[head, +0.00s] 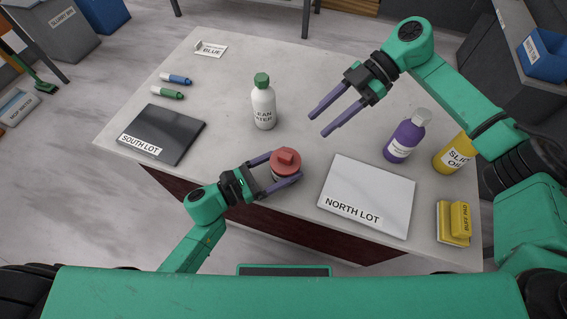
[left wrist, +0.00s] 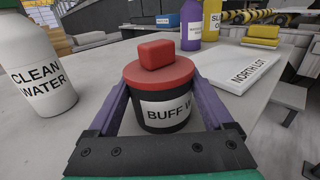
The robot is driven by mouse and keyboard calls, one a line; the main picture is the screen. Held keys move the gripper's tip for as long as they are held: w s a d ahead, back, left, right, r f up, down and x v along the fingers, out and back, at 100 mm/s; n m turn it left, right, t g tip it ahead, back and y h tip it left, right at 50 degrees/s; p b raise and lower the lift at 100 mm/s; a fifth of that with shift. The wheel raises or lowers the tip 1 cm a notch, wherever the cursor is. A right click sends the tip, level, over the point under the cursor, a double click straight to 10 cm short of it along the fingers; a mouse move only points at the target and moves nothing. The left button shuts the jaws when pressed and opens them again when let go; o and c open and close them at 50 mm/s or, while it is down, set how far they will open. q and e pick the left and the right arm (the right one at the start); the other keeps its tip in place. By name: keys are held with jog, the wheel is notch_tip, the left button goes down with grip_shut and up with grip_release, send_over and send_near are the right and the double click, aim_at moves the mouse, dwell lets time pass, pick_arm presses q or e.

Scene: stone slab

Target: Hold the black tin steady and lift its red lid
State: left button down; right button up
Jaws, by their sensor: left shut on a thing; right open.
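The black tin (left wrist: 165,118) stands upright on the stone slab, with a white label reading "BUFF W…", partly hidden by a finger. Its red lid (head: 286,160), with a block-shaped red knob, sits on top; it also shows in the left wrist view (left wrist: 158,71). My left gripper (head: 285,167) is shut on the tin, one purple finger on each side of the body below the lid. My right gripper (head: 317,123) is open and empty, above the slab, behind and to the right of the tin.
A white clean-water bottle (head: 263,106) stands behind the tin. The white North Lot board (head: 368,190) lies to its right, the dark South Lot board (head: 165,135) to its left.

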jog(key=shift+o, duration=0.3)
jog(key=shift+o, duration=0.7)
jog(key=shift+s+a, duration=0.1)
jog(key=shift+a, duration=0.05)
notch_tip(320, 180, up, 5)
jog(key=n+t+h, duration=0.5)
jog(key=n+h, duration=0.4)
jog(key=n, duration=1.7)
send_over(286, 155)
notch_tip(286, 155, down, 12)
jog(key=shift+r, duration=0.1)
grip_shut()
